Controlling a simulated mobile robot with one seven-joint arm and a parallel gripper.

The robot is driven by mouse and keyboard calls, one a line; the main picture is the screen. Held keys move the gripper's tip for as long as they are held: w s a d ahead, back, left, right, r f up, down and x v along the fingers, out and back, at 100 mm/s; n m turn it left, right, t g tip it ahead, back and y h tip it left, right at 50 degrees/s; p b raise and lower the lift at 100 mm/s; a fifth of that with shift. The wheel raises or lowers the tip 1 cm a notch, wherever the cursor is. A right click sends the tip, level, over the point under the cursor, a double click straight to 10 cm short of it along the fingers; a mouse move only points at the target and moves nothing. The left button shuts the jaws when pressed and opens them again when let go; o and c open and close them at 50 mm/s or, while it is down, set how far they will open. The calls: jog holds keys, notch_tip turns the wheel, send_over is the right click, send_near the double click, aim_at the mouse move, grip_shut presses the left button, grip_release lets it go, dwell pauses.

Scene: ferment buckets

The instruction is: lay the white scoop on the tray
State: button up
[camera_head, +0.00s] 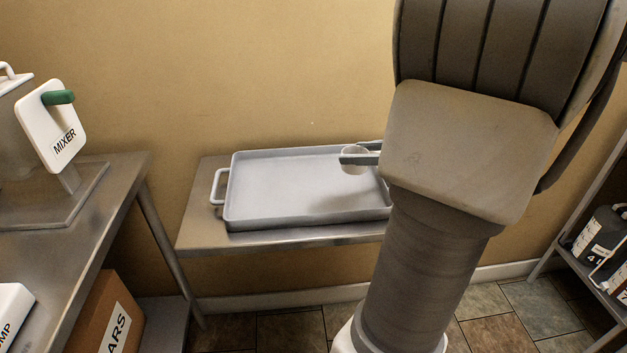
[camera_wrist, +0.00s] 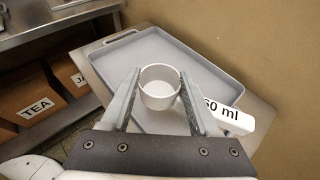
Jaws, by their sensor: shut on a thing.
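The white scoop (camera_head: 352,166) is a small round cup, held over the right part of the tray in the head view. In the wrist view the scoop (camera_wrist: 160,97) sits between the two fingers, its open mouth facing the camera, and its handle with "60 ml" lettering sticks out to the right. My gripper (camera_wrist: 160,78) is shut on the scoop's cup; in the head view my gripper (camera_head: 356,154) is partly hidden by my arm. The grey tray (camera_head: 275,187) is empty where visible, with its right end hidden by my arm. The tray also shows in the wrist view (camera_wrist: 210,72).
The tray rests on a metal table (camera_head: 195,225) against the wall. A metal bench (camera_head: 100,215) with a "MIXER" sign (camera_head: 52,125) stands at the left, a cardboard box (camera_head: 108,315) below it. A shelf with dark bottles (camera_head: 597,235) stands at the right.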

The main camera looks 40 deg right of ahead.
jog(key=shift+d+f, duration=0.1)
jog(key=shift+d, duration=0.4)
jog(key=b, duration=0.5)
send_over(313, 193)
notch_tip(313, 193, down, 7)
jog(key=shift+f+b, duration=0.9)
jog(key=shift+f, duration=1)
jog(key=shift+f, duration=0.2)
jog(key=o, duration=1.3)
jog(key=shift+o, duration=0.2)
jog(key=shift+r, duration=0.1)
